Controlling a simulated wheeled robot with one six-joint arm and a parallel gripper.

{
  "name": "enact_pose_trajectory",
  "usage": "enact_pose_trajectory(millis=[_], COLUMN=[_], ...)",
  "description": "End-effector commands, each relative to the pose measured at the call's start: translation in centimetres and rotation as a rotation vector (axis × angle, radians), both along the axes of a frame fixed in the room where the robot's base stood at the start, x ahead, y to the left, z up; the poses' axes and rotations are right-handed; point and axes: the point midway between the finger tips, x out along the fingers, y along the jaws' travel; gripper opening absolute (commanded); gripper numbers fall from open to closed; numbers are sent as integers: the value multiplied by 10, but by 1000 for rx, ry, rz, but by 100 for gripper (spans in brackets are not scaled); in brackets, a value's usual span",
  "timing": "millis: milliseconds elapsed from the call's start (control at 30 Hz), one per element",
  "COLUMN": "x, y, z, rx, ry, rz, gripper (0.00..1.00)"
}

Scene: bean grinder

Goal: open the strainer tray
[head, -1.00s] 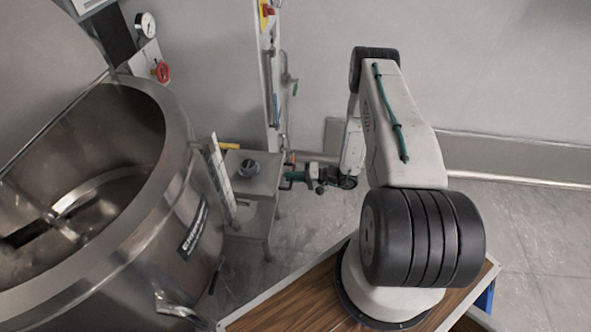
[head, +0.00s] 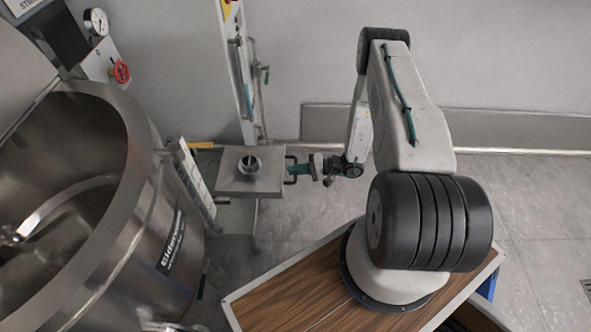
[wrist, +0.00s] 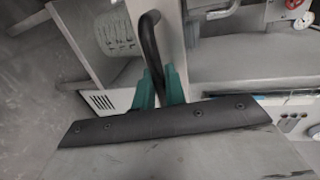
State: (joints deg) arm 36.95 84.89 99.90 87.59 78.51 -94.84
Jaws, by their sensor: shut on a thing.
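The strainer tray (head: 232,183) is the square grey metal box with a round opening on top, left of my gripper in the head view. Its black bar handle (head: 290,169) is on the side facing my gripper. My gripper (head: 298,170) has teal fingers and is shut on that handle. In the wrist view the curved black handle (wrist: 151,45) rises from between the teal fingers (wrist: 160,86). The dark gripper body hides the lower part of the hold.
A large steel kettle (head: 152,215) stands at the left. A metal post (head: 243,85) rises behind the tray, near the grey wall. My wooden-topped base is at the front. Floor (head: 530,215) on the right is clear.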

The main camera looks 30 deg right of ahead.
Motion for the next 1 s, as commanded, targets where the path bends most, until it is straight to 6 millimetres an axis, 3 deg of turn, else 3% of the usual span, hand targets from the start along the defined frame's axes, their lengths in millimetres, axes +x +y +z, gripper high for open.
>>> enact_pose_trajectory(millis=[33, 67, 100, 433, 800, 1000], x=[1, 1, 1, -2, -33, -41], y=[-1, -1, -1, -5, -54, -65], z=[0, 0, 0, 1, 13, 15], rx=[-2, -2, -2, 0, -2, -2], ry=[-2, -2, -2, -1, -1, -1], rz=[-3, -3, -3, -4, -6, -3], gripper=[21, 29, 30, 30, 30, 30])
